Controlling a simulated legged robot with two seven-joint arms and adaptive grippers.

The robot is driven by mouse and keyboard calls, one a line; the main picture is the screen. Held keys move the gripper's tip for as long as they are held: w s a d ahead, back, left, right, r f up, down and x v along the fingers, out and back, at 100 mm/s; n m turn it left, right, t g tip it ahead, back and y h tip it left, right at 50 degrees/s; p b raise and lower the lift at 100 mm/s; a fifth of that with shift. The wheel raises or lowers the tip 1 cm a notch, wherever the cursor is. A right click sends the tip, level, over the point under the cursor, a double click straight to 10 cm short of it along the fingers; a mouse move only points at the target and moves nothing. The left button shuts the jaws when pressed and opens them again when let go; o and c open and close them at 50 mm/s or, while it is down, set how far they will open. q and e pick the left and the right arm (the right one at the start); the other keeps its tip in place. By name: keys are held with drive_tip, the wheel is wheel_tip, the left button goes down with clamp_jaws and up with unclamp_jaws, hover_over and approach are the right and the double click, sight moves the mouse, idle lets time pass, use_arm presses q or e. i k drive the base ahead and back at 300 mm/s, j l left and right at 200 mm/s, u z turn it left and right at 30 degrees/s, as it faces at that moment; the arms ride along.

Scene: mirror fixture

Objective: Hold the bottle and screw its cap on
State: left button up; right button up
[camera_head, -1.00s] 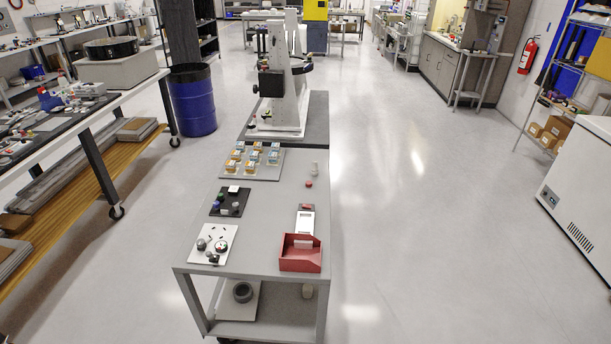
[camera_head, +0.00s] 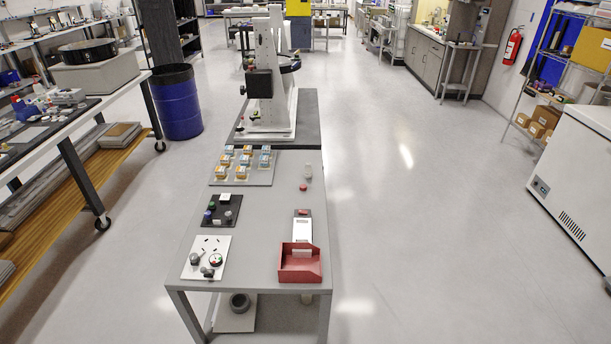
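A small pale bottle (camera_head: 308,172) stands upright on the right side of the grey table (camera_head: 260,215), towards its far end. A small red cap (camera_head: 303,188) lies on the table just in front of the bottle, apart from it. Both are small in view, so the bottle's neck cannot be made out. Neither of my grippers is in the head view.
A red open bin (camera_head: 300,266) sits at the table's near right corner. A white plate with knobs (camera_head: 206,258), a black plate (camera_head: 222,211) and a tray of small boxes (camera_head: 243,179) line the left. A white fixture (camera_head: 268,80) stands behind. Floor right of the table is clear.

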sight(308, 169)
drive_tip(key=i+l, duration=0.15)
drive_tip(key=l, duration=0.3)
drive_tip(key=i+l+u, duration=0.15)
drive_tip(key=l, duration=0.3)
drive_tip(key=i+l, duration=0.15)
drive_tip(key=l, duration=0.35)
drive_tip(key=i+l+u, duration=0.15)
drive_tip(key=l, duration=0.3)
drive_tip(key=i+l, duration=0.1)
drive_tip(key=l, duration=0.4)
drive_tip(key=j+u, duration=0.05)
